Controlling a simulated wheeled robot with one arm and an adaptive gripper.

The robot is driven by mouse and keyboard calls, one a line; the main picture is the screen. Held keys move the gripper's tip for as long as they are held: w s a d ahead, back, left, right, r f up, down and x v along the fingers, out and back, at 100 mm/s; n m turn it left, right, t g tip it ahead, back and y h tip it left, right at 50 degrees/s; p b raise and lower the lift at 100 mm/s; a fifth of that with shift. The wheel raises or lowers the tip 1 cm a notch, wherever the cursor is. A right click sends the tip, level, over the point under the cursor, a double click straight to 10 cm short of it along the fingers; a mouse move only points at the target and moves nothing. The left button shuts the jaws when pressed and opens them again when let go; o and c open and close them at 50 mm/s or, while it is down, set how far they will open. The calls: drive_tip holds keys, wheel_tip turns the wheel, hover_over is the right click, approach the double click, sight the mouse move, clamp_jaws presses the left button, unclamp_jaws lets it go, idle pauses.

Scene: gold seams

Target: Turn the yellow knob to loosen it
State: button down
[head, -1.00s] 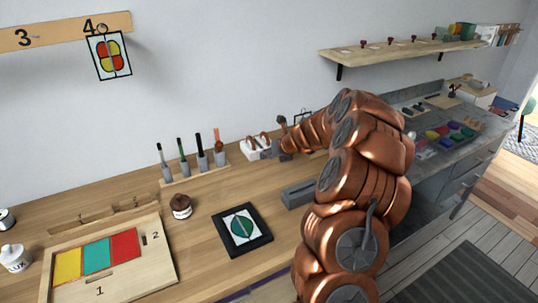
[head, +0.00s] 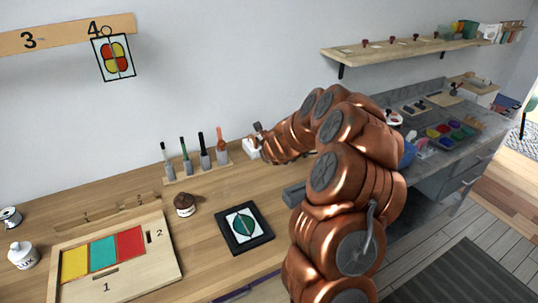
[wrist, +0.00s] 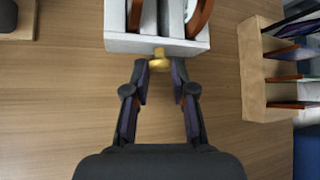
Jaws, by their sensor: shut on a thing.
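The yellow knob (wrist: 159,62) sticks out from the front of a white block (wrist: 120,42) in the wrist view. My gripper (wrist: 160,68) has one fingertip on each side of the knob and is shut on it. The knob's shape is partly covered by the fingers. In the head view the white block (head: 251,150) stands on the wooden bench near the wall, partly hidden by my arm. The knob and my fingertips cannot be made out there.
A rack of upright tools (head: 198,169) stands just left of the block. A brown-capped jar (head: 185,205), a framed leaf picture (head: 244,228) and a coloured tray (head: 150,275) lie nearer on the bench.

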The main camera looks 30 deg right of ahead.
idle(0.4)
drive_tip(key=c, duration=1)
unclamp_jaws()
drive_tip(key=shift+o, duration=0.2)
drive_tip(key=shift+a+r, duration=0.1)
drive_tip(key=v, duration=1.2)
drive_tip(key=shift+a+f, duration=0.15)
drive_tip(key=shift+f, duration=0.1)
